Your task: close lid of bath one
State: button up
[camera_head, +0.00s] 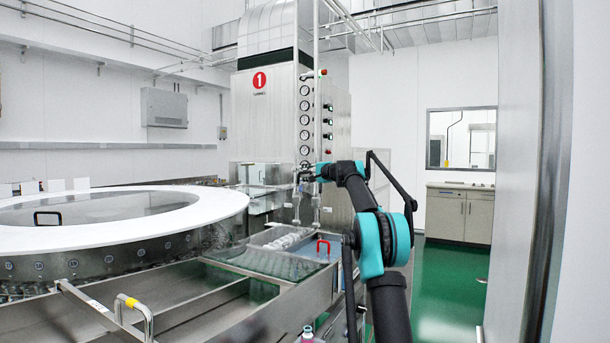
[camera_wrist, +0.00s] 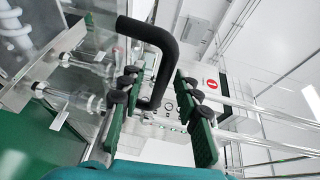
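A black bent handle (camera_wrist: 163,60) shows close up in the wrist view, reaching down between my fingers. The panel it is fixed to seems clear, and I cannot make out its edges or its angle. My gripper (camera_wrist: 160,84) is open, with green finger pads on either side of the handle; a gap shows on the right side. In the head view my gripper (camera_head: 303,181) is small, in front of the steel machine marked 1 (camera_head: 262,100). The handle cannot be told apart from the gripper there.
The round white-topped washer (camera_head: 225,203) with a black handle (camera_head: 47,218) on its clear cover is at left. Steel troughs (camera_head: 175,295) and a red handle (camera_head: 322,246) lie below the arm. Green floor (camera_head: 448,275) is open at right.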

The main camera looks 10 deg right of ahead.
jog(key=shift+c, duration=0.3)
grip_shut()
dwell(0.3)
